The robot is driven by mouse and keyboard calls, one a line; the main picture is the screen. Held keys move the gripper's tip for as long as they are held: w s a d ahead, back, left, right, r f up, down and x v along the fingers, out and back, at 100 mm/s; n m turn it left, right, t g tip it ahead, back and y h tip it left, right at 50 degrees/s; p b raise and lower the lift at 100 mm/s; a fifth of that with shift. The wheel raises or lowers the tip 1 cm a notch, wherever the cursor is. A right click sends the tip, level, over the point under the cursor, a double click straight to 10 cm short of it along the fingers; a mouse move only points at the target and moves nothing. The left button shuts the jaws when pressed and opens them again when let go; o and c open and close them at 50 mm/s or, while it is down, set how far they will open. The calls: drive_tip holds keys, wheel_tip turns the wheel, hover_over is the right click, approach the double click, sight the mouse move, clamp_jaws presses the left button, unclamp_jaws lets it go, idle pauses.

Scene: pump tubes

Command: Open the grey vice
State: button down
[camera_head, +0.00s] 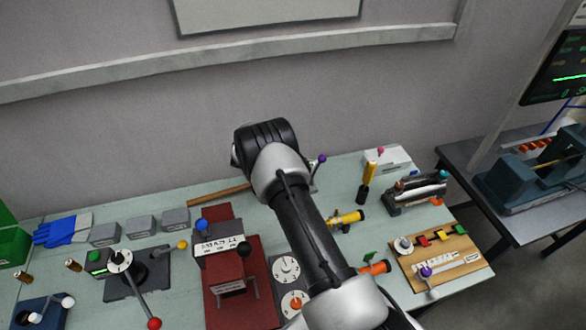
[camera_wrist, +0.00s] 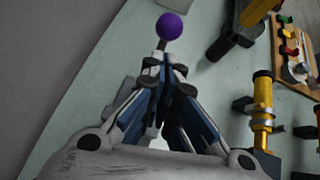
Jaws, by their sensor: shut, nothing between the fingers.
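A purple ball (camera_wrist: 171,26) tops a short lever just beyond my fingertips in the wrist view. It also shows in the head view, right of my wrist, as a purple ball (camera_head: 321,159). Grey parts (camera_wrist: 180,70) under the lever are mostly hidden behind my fingers; they look like the grey vice, but I cannot tell its jaw position. My gripper (camera_wrist: 160,76) is shut and empty, its tips close to the lever's lower end; whether they touch it is unclear. In the head view my arm hides the fingers.
A yellow-black upright tool (camera_head: 368,182), a yellow cylinder (camera_head: 346,219) and a dark rack of tubes (camera_head: 415,195) stand to the right. A red machine (camera_head: 232,275) stands left of my arm. A wooden handle (camera_head: 218,194) lies behind it. The wall is close behind the table.

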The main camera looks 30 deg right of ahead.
drive_tip(key=shift+s+d+r, duration=0.1)
drive_tip(key=shift+d, duration=0.6)
drive_tip(key=shift+d, duration=0.1)
drive_tip(key=d+y, duration=0.1)
drive_tip(key=d, duration=0.1)
drive_tip(key=s+d+y, duration=0.1)
drive_tip(key=d+y, duration=0.1)
drive_tip(key=shift+f+t, duration=0.2)
drive_tip(key=shift+t, duration=0.2)
drive_tip(key=shift+a, duration=0.1)
drive_tip(key=shift+r, duration=0.15)
drive_tip(key=p, duration=0.1)
approach(320, 162)
drive_tip(key=a, duration=0.1)
drive_tip(key=a+r, duration=0.1)
drive_tip(key=a, duration=0.1)
drive_tip(key=shift+a+r, duration=0.1)
drive_tip(key=shift+a, duration=0.05)
